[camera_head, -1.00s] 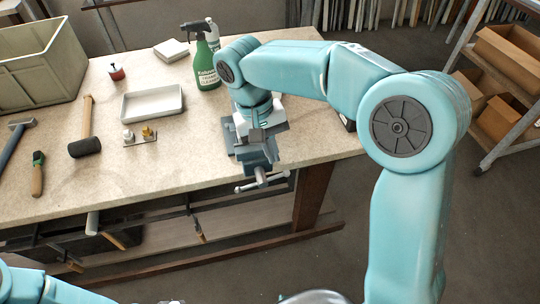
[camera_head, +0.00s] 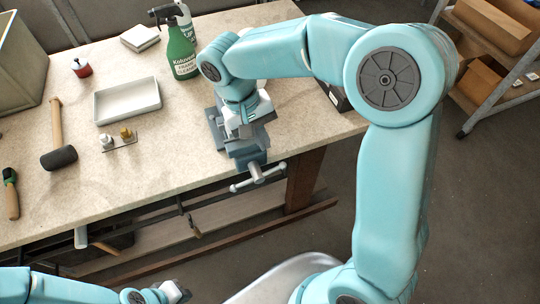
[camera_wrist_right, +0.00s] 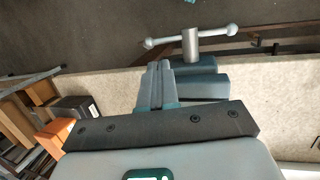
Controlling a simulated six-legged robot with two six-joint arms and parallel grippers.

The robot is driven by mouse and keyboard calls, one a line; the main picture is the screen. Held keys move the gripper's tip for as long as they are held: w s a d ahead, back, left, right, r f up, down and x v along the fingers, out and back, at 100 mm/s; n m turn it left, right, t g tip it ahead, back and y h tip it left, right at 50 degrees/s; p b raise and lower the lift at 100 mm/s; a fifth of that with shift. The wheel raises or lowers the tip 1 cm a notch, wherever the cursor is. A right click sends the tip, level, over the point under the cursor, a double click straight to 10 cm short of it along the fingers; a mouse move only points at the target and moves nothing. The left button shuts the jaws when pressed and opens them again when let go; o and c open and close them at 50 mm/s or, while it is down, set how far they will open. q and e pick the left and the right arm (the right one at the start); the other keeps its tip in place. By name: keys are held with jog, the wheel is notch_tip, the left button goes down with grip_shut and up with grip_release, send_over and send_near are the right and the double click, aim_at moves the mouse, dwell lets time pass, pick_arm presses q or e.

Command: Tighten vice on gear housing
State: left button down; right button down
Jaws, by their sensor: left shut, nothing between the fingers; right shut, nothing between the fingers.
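The blue-grey vice (camera_head: 247,150) is at the front edge of the bench, with its T-handle (camera_head: 257,176) sticking out past the edge. It also shows in the right wrist view (camera_wrist_right: 205,84), with the handle bar (camera_wrist_right: 190,43) roughly level. I cannot make out the gear housing; the wrist and gripper hide the jaw area. My left gripper (camera_head: 174,291) is shut and empty, low at the bottom edge, away from the bench.
A white tray (camera_head: 127,101), a mallet (camera_head: 57,140), a small plate with two fittings (camera_head: 117,142) and a green spray bottle (camera_head: 181,52) stand on the bench (camera_head: 185,130). A dark box (camera_head: 334,96) is right of the vice. A cardboard-box shelf (camera_head: 490,75) stands right.

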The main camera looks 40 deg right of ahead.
aim_at(276, 168)
jog(key=x, duration=0.7)
jog(key=shift+s+a+p, duration=0.1)
jog(key=shift+s+p, duration=0.05)
jog(key=shift+p, duration=0.2)
jog(key=shift+f, duration=0.45)
jog(key=shift+s+r, duration=0.1)
jog(key=shift+y, duration=0.4)
